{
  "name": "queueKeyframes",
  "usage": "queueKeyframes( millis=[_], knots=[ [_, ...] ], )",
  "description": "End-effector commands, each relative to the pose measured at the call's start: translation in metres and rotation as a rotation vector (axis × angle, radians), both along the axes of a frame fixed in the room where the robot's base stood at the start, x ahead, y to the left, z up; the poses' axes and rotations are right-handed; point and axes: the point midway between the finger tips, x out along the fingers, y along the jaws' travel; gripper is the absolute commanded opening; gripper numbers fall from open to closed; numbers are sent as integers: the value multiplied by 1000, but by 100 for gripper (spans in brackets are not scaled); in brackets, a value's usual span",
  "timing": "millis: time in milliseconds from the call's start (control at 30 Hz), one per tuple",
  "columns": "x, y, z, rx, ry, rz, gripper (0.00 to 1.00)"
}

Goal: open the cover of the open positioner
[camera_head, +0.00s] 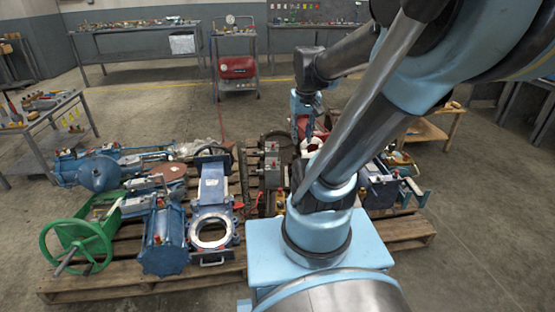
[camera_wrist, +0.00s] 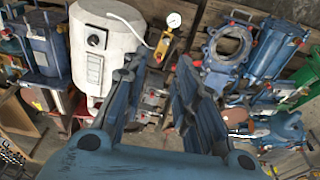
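My gripper (camera_wrist: 158,78) shows in the wrist view as two blue ribbed fingers spread apart with nothing between them. A white rounded housing (camera_wrist: 112,45) with a black round knob and a pale front panel stands beyond the left finger. Small grey boxes (camera_wrist: 154,97) with red parts lie beyond the gap between the fingers. The grey boxes also show in the head view (camera_head: 271,148), on the pallet left of my arm. I cannot tell which of these is the open positioner, and no cover can be made out clearly. In the head view my arm hides part of this area.
A wooden pallet (camera_head: 130,285) carries a green handwheel (camera_head: 76,248), a blue cylinder (camera_head: 163,240) and a blue gate valve (camera_head: 212,205). A pressure gauge (camera_wrist: 174,20) stands beside the white housing. Workbenches line the back wall. The floor between them and the pallet is mostly clear.

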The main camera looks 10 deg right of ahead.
Motion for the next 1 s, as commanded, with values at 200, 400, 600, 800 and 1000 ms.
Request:
queueKeyframes(
  millis=[200, 400, 600, 800, 1000],
  knots=[
    [56, 0, 18, 2, 17, -13, 27],
    [107, 0, 24, 4, 34, -28, 27],
    [161, 0, 21, 6, 50, -42, 27],
    [216, 0, 10, 7, 66, -56, 27],
    [269, 1, -11, 8, 82, -69, 27]
  ],
)
